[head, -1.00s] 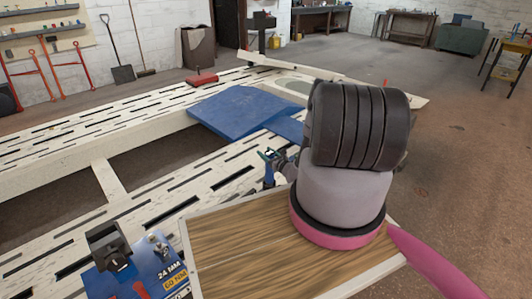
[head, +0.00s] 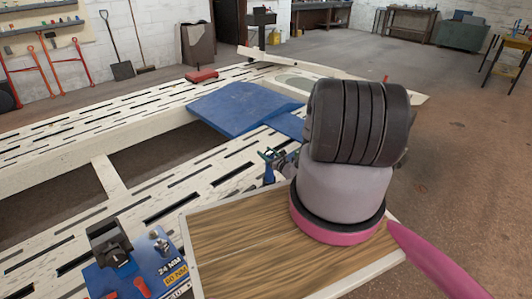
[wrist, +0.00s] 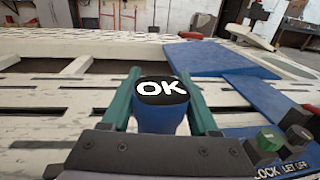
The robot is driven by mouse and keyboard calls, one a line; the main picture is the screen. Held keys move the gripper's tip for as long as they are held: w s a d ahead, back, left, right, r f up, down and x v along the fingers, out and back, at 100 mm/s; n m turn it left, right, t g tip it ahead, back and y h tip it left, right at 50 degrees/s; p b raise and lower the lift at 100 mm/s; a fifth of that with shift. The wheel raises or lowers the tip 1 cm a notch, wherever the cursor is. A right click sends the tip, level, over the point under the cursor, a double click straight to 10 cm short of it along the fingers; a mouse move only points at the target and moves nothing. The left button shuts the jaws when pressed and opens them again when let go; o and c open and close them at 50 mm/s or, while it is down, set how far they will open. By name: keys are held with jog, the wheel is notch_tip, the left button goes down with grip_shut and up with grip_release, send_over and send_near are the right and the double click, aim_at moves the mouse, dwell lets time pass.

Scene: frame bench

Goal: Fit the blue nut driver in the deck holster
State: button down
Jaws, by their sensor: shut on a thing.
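The blue nut driver (wrist: 160,121) stands between the two green fingers of my gripper (wrist: 160,106) in the wrist view. Its black end cap carries a white OK. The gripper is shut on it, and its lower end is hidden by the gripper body. In the head view, a small blue and green part (head: 271,166) shows just left of my arm, above the slotted bench; most of the gripper is hidden there. I cannot pick out the deck holster with certainty in either view.
A blue panel (head: 172,270) marked 24 MM and 80 NM, with a black block (head: 108,240), is at lower left. A wooden board (head: 238,250) lies in front. A blue sheet (head: 240,110) covers part of the bench (head: 60,140). A green button (wrist: 270,139) stands at right in the wrist view.

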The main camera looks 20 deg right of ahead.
jog(key=shift+f, duration=0.9)
jog(key=shift+c, duration=0.3)
grip_release()
jog(key=shift+s, duration=0.1)
jog(key=v, duration=1)
jog(key=shift+s, duration=0.25)
jog(key=shift+d, duration=0.1)
